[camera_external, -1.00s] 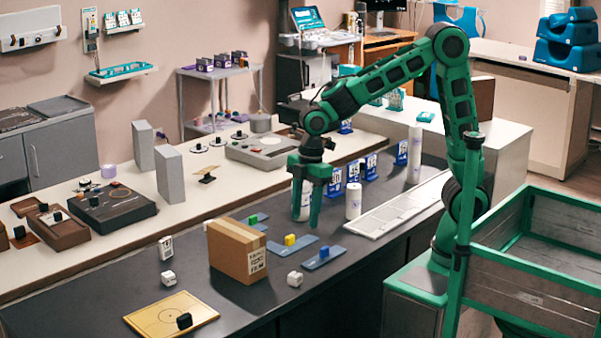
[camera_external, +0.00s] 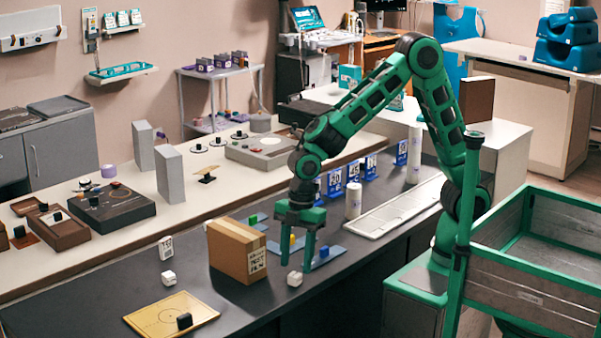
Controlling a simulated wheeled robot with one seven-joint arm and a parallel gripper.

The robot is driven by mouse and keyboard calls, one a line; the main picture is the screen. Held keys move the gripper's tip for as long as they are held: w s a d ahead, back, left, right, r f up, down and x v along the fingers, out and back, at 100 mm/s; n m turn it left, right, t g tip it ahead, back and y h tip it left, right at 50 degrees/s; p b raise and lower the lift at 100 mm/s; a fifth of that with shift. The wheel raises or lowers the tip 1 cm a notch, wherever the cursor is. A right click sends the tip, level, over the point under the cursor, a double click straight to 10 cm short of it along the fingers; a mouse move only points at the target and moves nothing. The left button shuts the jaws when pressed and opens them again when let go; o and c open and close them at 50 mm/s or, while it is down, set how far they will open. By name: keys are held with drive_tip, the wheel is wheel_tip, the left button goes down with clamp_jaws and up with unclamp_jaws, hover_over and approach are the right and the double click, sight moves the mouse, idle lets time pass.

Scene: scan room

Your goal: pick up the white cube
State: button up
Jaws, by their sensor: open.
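A small white cube (camera_external: 294,279) lies on the dark counter, just right of the cardboard box. A yellow cube (camera_external: 292,239) shows partly behind the fingers, and the exact gap between fingers and white cube is hard to tell.
The cardboard box (camera_external: 238,251) stands close left of my gripper. A blue cube (camera_external: 324,252) sits on a blue strip to the right. A white canister (camera_external: 353,201) and blue number cards stand behind. A yellow board (camera_external: 158,318) with a black cube lies front left.

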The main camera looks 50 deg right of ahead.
sight(295, 274)
drive_tip(key=f, duration=0.3)
drive_tip(key=shift+a+f, duration=0.1)
drive_tip(key=shift+a, duration=0.15)
drive_tip(key=c, duration=1.1)
drive_tip(key=shift+c, duration=0.2)
